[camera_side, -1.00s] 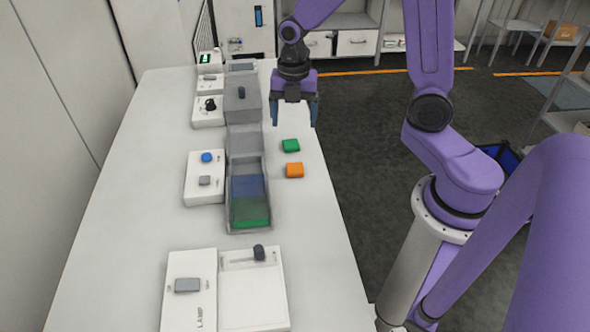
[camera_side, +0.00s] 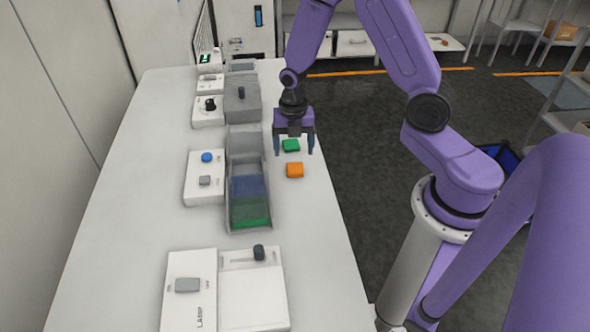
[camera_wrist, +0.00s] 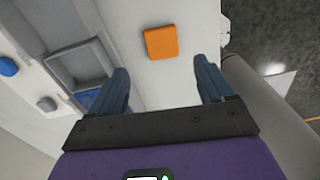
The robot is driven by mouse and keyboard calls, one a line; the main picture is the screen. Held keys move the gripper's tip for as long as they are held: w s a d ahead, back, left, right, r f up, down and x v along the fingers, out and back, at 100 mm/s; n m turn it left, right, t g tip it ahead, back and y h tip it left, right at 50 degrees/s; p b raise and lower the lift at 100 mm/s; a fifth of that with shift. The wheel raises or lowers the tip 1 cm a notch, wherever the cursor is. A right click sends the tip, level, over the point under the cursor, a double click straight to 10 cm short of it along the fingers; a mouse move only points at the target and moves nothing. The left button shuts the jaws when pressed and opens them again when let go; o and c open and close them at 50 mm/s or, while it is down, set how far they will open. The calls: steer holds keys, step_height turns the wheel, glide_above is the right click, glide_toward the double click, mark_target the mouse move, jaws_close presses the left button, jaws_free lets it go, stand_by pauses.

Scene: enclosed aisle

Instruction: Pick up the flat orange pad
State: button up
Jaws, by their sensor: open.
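The flat orange pad (camera_side: 295,170) lies on the white table near its right edge. In the wrist view the orange pad (camera_wrist: 161,42) shows ahead of my fingers, roughly midway between them. My gripper (camera_side: 293,150) is open, pointing down, with nothing between its fingers; in the side view it appears at the green pad, a little behind the orange one. The wrist view shows both blue-grey fingers of my gripper (camera_wrist: 162,84) spread wide. How high the fingertips are above the table is hard to tell.
A green pad (camera_side: 291,145) lies just behind the orange pad. A grey bin (camera_side: 246,221) with blue and green sections stands to the left. White boxes with a blue button (camera_side: 206,157) and a lamp switch (camera_side: 187,285) line the table. Table is clear in front of the orange pad.

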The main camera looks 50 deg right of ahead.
mark_target(295, 167)
steer(key=shift+d+f, duration=0.15)
steer(key=shift+f, duration=1.65)
steer(key=shift+d+f, duration=0.15)
steer(key=shift+f, duration=1.6)
steer(key=c, duration=1.1)
